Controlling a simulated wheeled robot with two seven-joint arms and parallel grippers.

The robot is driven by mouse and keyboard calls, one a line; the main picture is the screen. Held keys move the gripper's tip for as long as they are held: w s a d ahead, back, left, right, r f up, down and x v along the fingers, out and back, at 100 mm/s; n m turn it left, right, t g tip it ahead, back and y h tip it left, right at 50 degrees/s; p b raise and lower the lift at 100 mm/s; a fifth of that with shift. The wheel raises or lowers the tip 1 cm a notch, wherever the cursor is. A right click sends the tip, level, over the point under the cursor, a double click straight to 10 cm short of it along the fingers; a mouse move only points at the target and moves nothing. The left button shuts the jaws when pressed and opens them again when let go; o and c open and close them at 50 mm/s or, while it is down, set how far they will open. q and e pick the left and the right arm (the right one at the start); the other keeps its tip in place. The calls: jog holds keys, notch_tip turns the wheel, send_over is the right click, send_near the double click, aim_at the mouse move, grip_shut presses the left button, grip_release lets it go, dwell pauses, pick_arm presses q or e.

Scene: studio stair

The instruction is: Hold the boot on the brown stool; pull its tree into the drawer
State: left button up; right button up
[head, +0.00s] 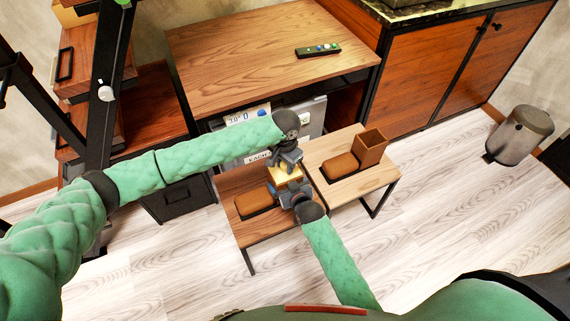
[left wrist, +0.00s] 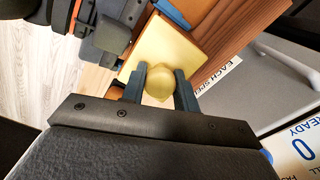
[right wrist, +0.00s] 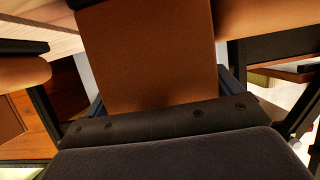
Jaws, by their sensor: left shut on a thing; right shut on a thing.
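One brown boot (head: 254,203) stands on the brown stool (head: 266,226), its toe to the left. My right gripper (head: 286,191) is shut on its shaft, which fills the space between the fingers in the right wrist view (right wrist: 145,55). A pale yellow tree (head: 284,173) shows at the shaft top. My left gripper (head: 288,164) is shut on the tree's round knob (left wrist: 158,84), above the square yellow block (left wrist: 172,52). I cannot tell how deep the tree sits. A grey drawer-like unit (head: 312,118) is behind, under the desk, partly hidden by my left arm.
A lighter stool (head: 378,182) on the right bears a second brown boot (head: 370,147). A wooden desk (head: 250,55) with a remote (head: 318,50) stands behind. A grey bin (head: 520,135) is far right. Signs hang close by the left gripper.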

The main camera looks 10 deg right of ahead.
pick_arm(q)
jog(key=shift+r, duration=1.1)
dwell(0.3)
jog(key=shift+r, duration=2)
pick_arm(e)
jog(key=o, duration=1.1)
